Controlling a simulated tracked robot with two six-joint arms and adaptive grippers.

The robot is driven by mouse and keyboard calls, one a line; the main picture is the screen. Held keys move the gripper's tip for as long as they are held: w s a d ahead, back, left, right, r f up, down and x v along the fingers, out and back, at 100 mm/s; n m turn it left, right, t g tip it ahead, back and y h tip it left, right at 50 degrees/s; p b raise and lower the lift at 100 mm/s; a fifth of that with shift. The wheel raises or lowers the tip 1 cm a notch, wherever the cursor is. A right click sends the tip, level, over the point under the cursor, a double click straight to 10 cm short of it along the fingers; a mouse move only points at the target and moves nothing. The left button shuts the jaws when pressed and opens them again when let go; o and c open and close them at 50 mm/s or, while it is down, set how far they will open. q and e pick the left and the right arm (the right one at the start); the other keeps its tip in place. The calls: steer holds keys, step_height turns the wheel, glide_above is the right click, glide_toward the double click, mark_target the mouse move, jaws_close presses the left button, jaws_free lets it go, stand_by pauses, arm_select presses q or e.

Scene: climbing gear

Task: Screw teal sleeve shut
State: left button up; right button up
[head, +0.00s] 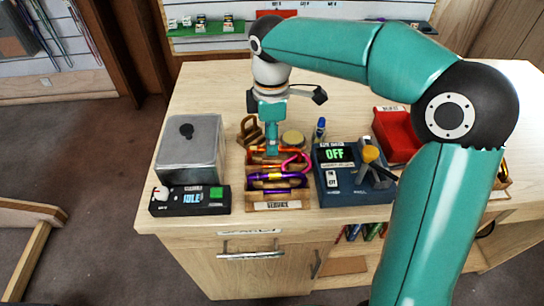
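Several carabiners lie in a wooden tray labelled "SERVICE" (277,206): an orange one (285,151) at the back, a pink one (300,160), and purple ones (279,191) toward the front, one with a yellow band. My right gripper (272,148) points down at the back of the tray, over the orange carabiner. Its fingertips are small and partly merge with the gear, so I cannot tell whether they are open, shut or touching. I cannot make out a teal sleeve apart from my teal gripper. My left gripper is out of view.
A grey lidded box (190,145) stands left behind a black unit reading "IDLE" (190,200). A blue unit reading "OFF" (335,154) stands right of the tray. A red bin (396,135) is farther right. The bench's back left is clear.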

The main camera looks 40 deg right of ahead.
steer(key=shift+w+d, duration=0.1)
steer(key=shift+w, duration=0.05)
steer(key=shift+f, duration=0.15)
steer(key=shift+f+b, duration=0.95)
steer(key=shift+f, duration=0.3)
steer(key=shift+s+a+b, duration=0.3)
steer(key=shift+s+a, duration=0.15)
steer(key=shift+s, duration=0.3)
steer(key=shift+r, duration=0.1)
